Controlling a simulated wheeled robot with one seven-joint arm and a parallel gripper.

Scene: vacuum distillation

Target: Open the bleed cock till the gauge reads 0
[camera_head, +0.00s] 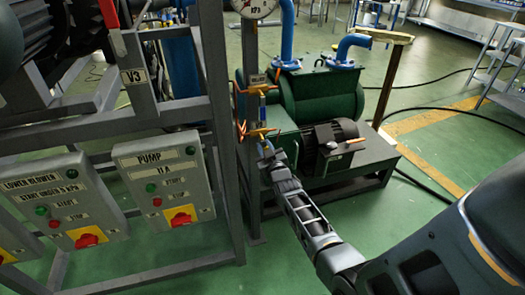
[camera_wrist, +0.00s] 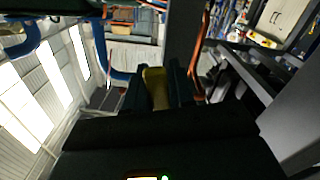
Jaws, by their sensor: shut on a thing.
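The round white gauge (camera_head: 254,8) is at the top edge of the head view, partly cut off, and its reading is too small to tell. My gripper (camera_head: 265,146) reaches up to the lower yellow handle (camera_head: 262,131), which I take to be the bleed cock's. In the wrist view my gripper (camera_wrist: 155,98) has its dark fingers on both sides of the yellow handle (camera_wrist: 155,85), shut on it. The fingers hide the handle's sides, and how far the cock is turned is unclear.
A green pump (camera_head: 320,95) with blue pipes and a dark motor (camera_head: 330,145) stands right behind the post. A grey frame holds the pump control box (camera_head: 165,180) and the lower blower box (camera_head: 62,205) at left. Green floor is open at the lower middle.

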